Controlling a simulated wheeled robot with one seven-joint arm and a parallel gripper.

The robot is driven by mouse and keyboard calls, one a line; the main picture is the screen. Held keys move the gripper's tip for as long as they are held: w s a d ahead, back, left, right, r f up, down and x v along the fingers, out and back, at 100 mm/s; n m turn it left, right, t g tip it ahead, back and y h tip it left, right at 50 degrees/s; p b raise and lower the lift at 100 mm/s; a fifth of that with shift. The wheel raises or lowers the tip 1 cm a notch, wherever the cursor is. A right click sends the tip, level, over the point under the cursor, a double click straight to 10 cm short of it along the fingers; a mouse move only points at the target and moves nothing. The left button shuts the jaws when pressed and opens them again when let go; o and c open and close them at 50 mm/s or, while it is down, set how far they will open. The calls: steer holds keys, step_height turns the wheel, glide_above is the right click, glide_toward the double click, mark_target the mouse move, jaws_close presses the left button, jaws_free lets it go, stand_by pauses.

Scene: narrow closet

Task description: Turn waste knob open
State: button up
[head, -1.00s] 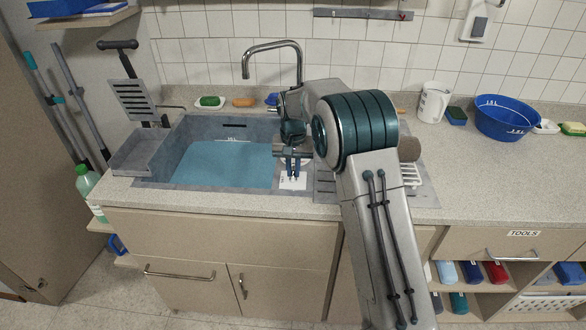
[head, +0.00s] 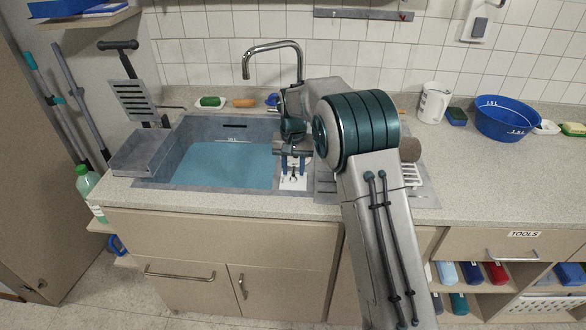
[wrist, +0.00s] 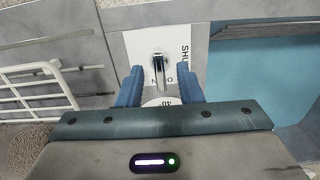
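The waste knob (wrist: 158,68) is a small metal lever on a white plate (wrist: 144,40), seen in the wrist view. The plate bears printed letters, partly hidden, including "SHU" at the right. In the head view the plate (head: 288,185) lies beside the sink basin, below my gripper. My gripper (wrist: 159,84) is open, with one blue finger on each side of the lever's near end. Gaps show between the lever and both fingers; I cannot tell how deep the fingers reach. The sink (head: 165,160) holds blue water (head: 225,166).
A tall faucet (head: 271,46) stands behind the sink. A white rack (wrist: 55,85) lies on the opposite side of the plate from the basin. A jug (head: 433,102) and a blue bowl (head: 506,119) stand on the counter at right.

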mark_target(293, 172)
step_height(293, 172, up, 13)
steer(key=shift+b, duration=0.3)
